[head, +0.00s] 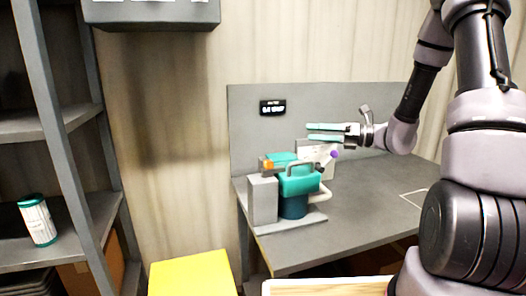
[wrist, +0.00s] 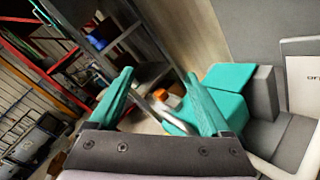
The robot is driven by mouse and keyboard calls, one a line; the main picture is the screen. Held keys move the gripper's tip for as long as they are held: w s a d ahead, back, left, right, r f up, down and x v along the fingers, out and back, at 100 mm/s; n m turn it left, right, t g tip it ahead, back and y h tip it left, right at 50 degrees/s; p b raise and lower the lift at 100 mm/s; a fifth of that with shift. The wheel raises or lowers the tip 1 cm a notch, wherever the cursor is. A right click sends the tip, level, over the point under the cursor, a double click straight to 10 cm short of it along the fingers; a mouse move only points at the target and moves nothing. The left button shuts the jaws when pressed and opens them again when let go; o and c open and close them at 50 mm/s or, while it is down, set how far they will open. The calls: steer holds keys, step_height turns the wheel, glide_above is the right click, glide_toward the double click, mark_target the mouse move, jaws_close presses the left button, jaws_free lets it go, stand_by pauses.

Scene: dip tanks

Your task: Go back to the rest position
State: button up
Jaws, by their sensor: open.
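My gripper (head: 328,132) is at the end of my arm in the head view, above the grey table (head: 370,195) and pointing left. Its two teal fingers are apart with nothing between them; they also show in the wrist view (wrist: 160,98). Below and a little left of it stands a teal machine (head: 298,180) with a grey handle, a grey block and an orange part. The machine also shows right of the fingers in the wrist view (wrist: 222,78). The gripper appears apart from the machine.
A grey shelf (head: 60,125) at the left holds a white and teal canister (head: 38,220). A yellow box top (head: 192,275) and a wooden surface (head: 325,287) are at the bottom. A small black display (head: 272,107) is on the grey back panel. The table's right part is clear.

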steer(key=s+a+r+n+g+h, duration=0.1)
steer(key=s+r+n+g+h, duration=0.2)
steer(key=s+n, duration=0.4)
steer(key=s+a+r+n+g+h, duration=0.1)
steer(key=s+r+n+g+h, duration=0.1)
steer(key=s+n+h, duration=0.35)
steer(key=s+d+r+n+t+h, duration=0.6)
steer(key=s+d+r+n, duration=0.3)
steer(key=n, duration=0.3)
steer(key=shift+s+d+n+t, duration=0.15)
steer(key=shift+d+n+t, duration=0.2)
steer(key=shift+d+t, duration=0.2)
steer(key=shift+h, duration=0.25)
